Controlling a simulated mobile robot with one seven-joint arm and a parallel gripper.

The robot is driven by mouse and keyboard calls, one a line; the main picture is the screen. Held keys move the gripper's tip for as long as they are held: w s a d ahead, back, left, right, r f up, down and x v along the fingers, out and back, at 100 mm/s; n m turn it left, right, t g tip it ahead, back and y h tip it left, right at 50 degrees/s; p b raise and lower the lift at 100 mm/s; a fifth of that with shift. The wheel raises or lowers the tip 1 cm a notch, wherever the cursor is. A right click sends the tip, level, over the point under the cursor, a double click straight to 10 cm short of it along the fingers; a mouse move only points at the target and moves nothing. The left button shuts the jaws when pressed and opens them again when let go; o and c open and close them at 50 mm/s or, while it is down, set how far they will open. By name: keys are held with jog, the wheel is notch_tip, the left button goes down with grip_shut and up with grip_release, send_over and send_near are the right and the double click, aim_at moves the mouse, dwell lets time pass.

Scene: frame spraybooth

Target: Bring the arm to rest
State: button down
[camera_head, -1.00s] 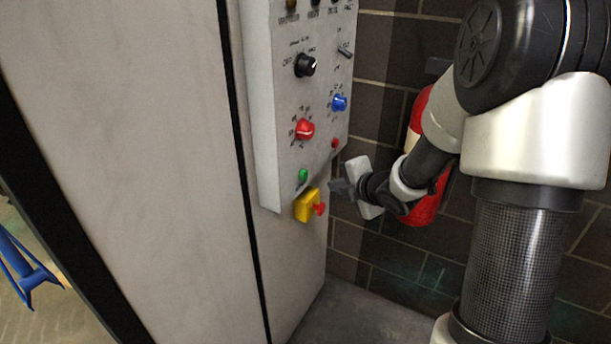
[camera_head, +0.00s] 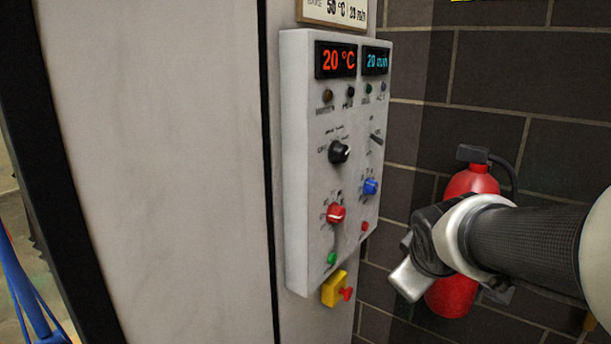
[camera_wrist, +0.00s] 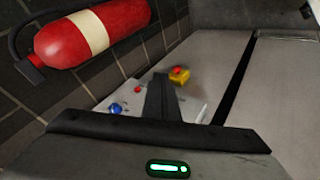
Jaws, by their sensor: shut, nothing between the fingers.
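My gripper shows in the wrist view (camera_wrist: 160,92) with its dark fingers together and nothing between them. In the head view my arm reaches in from the right edge, and its white and black wrist end is right of the control panel (camera_head: 300,165). A gap shows between them in that view. The fingertips cannot be made out there. In the wrist view the fingers overlap part of the panel in the picture.
The panel carries two lit displays, a black knob (camera_head: 339,152), a red knob (camera_head: 336,214) and a blue knob (camera_head: 370,187). A yellow box with a red button (camera_head: 334,289) is below. A red fire extinguisher (camera_head: 453,296) hangs on the brick wall behind my wrist.

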jog(key=s+a+m+g+y, duration=0.1)
jog(key=s+a+m, duration=0.25)
jog(key=s, duration=0.35)
jog(key=s+a+m+g+y, duration=0.15)
jog(key=s+m, duration=0.25)
jog(key=s, duration=0.4)
notch_tip(320, 180, up, 13)
jog(key=p, duration=1.2)
jog(key=shift+s+a, duration=0.2)
jog(key=shift+a, duration=0.25)
